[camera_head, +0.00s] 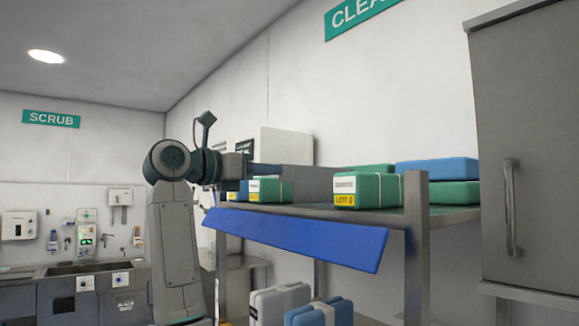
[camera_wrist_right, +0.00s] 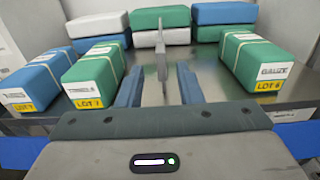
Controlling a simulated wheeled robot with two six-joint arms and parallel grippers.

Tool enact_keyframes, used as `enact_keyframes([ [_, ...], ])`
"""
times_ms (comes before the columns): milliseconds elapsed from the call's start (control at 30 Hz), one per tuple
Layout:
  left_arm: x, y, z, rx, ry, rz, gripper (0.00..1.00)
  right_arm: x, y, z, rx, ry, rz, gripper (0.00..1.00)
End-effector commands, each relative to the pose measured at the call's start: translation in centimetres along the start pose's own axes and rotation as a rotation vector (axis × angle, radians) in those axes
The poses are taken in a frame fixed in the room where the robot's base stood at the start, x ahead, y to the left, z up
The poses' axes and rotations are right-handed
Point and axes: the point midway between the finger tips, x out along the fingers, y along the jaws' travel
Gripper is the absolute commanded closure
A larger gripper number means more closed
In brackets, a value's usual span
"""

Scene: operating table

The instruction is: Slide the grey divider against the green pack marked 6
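The grey divider (camera_wrist_right: 162,62) stands upright and edge-on on the shelf in the right wrist view. In the head view it is a grey panel (camera_head: 308,182) behind the packs' front line. The green pack marked 6 (camera_wrist_right: 255,66) is to its right, with a clear gap between them; its yellow LOT 6 label also shows in the head view (camera_head: 378,190). My right gripper (camera_wrist_right: 160,86) is open, with its two fingers apart on either side of the divider's near edge and space on both sides. My left gripper is in neither view.
A green pack marked LOT 7 (camera_wrist_right: 95,76) and a blue pack (camera_wrist_right: 36,82) are left of the divider. More packs stand behind, including a blue one (camera_head: 437,169). A blue strip (camera_head: 300,238) runs along the shelf front. A post (camera_head: 417,250) stands at the right.

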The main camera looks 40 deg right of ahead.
Motion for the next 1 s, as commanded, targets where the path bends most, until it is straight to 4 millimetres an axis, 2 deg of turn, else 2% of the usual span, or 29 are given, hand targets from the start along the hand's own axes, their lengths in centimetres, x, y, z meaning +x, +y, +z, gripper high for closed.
enact_keyframes([
  [33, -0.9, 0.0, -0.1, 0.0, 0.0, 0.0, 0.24, 1.2, 0.0, 0.4, -0.001, -0.001, -0.005, 0.67],
  [100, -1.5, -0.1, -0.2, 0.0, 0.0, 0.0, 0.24, 2.5, -0.1, 0.5, -0.001, -0.002, -0.005, 0.67],
  [300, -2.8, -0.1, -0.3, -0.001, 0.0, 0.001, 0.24, 5.5, 0.0, 0.3, -0.003, -0.002, -0.003, 0.67],
  [500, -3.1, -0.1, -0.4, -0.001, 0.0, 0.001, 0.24, 6.7, 0.0, 0.1, -0.002, -0.002, -0.001, 0.67],
  [767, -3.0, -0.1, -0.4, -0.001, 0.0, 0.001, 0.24, 6.8, 0.0, 0.0, -0.002, -0.002, -0.001, 0.67],
  [933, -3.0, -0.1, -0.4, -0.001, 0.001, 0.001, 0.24, 6.8, 0.0, 0.0, -0.002, -0.002, -0.001, 1.0],
  [1000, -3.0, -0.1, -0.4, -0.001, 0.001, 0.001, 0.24, 6.8, 0.0, 0.0, -0.002, -0.002, -0.001, 1.0],
])
